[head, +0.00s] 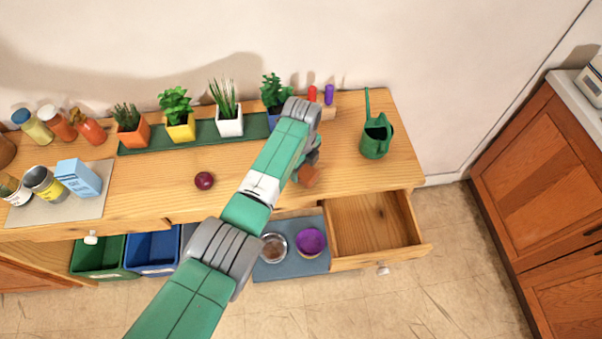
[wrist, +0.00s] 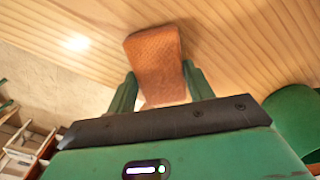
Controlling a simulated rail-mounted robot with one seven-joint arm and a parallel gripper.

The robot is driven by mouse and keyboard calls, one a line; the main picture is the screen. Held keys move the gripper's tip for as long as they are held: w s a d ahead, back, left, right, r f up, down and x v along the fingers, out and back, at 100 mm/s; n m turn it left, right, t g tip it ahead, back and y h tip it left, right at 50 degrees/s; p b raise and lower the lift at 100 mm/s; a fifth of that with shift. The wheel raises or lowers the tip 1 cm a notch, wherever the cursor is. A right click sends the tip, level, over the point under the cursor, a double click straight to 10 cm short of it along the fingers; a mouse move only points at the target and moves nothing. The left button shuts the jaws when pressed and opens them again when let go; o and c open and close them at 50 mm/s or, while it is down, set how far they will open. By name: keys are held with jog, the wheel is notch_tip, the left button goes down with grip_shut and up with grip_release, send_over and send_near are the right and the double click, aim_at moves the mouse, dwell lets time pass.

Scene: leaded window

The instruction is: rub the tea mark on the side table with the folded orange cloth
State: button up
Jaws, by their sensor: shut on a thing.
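The folded orange cloth (head: 309,176) is between the fingers of my gripper (wrist: 159,78), which is shut on it. In the wrist view the cloth (wrist: 157,55) sticks out past both fingertips, over wooden boards. In the head view it is low over the front part of the wooden side table (head: 352,165), left of the watering can. I cannot tell whether it touches the wood. My arm covers part of the table, and no tea mark can be made out in either view.
A green watering can (head: 376,137) stands to the right. An open, empty drawer (head: 372,222) juts out below the front edge. Potted plants stand on a green strip (head: 195,133) at the back. A dark red ball-like item (head: 204,180) lies left of my arm.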

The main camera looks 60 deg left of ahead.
jog(key=shift+w+a+f+b, duration=0.1)
jog(key=shift+w+a+b, duration=0.2)
jog(key=shift+a+b, duration=0.9)
jog(key=shift+w+a+f+b, duration=0.1)
jog(key=shift+w+a+b, duration=0.25)
jog(key=shift+b, duration=1.7)
jog(key=shift+w+a+f+b, duration=0.1)
jog(key=shift+w+a+b, duration=0.15)
jog(key=shift+a+b, duration=0.95)
jog(key=r+p, duration=0.1)
jog(key=d+r, duration=0.1)
jog(key=r, duration=0.1)
jog(key=shift+r+p, duration=0.3)
jog(key=shift+p, duration=0.1)
notch_tip(320, 180, up, 5)
jog(key=p, duration=0.5)
jog(key=shift+r, duration=0.1)
